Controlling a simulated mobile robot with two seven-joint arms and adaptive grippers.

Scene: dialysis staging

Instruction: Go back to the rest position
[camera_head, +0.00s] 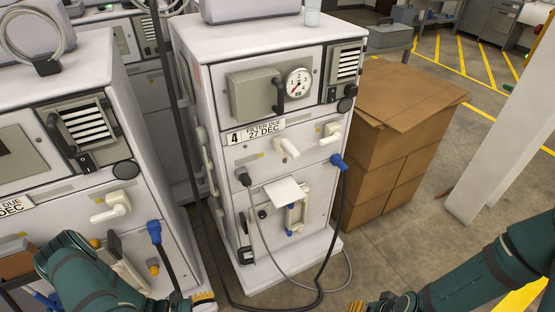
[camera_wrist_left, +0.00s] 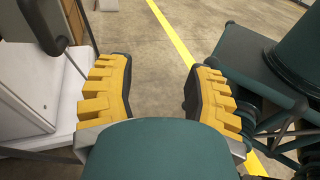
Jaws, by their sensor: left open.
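My left arm comes in at the lower left of the head view, and only a small yellow part of my left gripper (camera_head: 203,299) shows at the bottom edge, near the base of the dialysis machine labelled 4 (camera_head: 262,160). In the left wrist view my left gripper (camera_wrist_left: 160,85) is open, with its two yellow-padded fingers apart and only floor between them. My right arm comes in from the lower right.
Another machine (camera_head: 60,130) stands at the left. Dark cables (camera_head: 325,270) hang to the floor by the middle machine. Stacked brown cardboard boxes (camera_head: 395,150) stand right of it, and a white post (camera_head: 510,140) further right. Open floor (camera_head: 400,255) lies in front of the boxes.

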